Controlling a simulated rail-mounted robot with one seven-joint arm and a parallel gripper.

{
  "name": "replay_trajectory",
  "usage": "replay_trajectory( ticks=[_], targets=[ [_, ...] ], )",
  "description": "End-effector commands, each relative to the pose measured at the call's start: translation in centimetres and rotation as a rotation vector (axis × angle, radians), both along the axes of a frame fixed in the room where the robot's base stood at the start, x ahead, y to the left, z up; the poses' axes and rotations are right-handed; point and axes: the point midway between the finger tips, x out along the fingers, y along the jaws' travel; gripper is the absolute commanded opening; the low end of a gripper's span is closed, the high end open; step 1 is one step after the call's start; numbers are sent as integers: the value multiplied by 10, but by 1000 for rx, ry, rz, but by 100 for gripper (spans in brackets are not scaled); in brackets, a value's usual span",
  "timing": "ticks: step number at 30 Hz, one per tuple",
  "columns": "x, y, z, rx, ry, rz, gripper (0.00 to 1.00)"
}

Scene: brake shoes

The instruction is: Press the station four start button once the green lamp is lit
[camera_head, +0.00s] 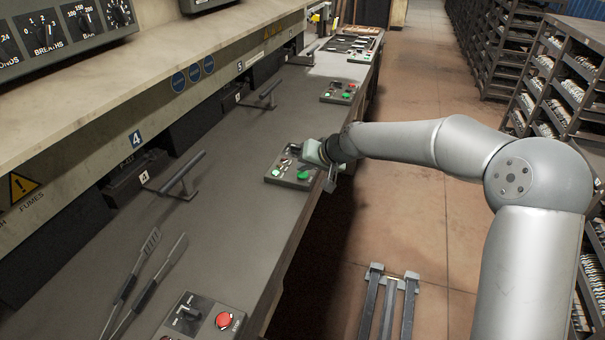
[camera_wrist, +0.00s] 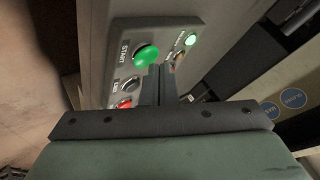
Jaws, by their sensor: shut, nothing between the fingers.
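The control box (camera_head: 291,181) near the bench's front edge, right of the number 4 sign (camera_head: 137,138), carries green and red controls. In the wrist view, a large green button (camera_wrist: 146,54) is marked START. A smaller round lamp (camera_wrist: 190,39) glows bright green beyond it. A red control (camera_wrist: 125,103) is on the near side, partly cut off by my gripper. My gripper (camera_wrist: 158,70) is shut and empty, its fingertips over the box, beside the green button in the picture. I cannot tell whether they touch it. In the head view the gripper partly hides the box.
Another box with a red stop button (camera_head: 223,320) sits at the near end of the bench, beside tongs (camera_head: 160,275). A further box (camera_head: 340,92) stands farther along. A lever handle (camera_head: 182,174) rises from the bench left of the box. Racks line the right side.

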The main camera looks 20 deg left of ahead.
Motion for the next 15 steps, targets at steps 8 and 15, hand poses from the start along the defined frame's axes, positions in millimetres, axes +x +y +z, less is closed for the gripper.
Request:
replay_trajectory(
  ticks=[8, 15],
  targets=[
    [0, 0, -4, 0, 0, 0, 0],
    [0, 0, -7, 0, 0, 0, 0]
  ],
)
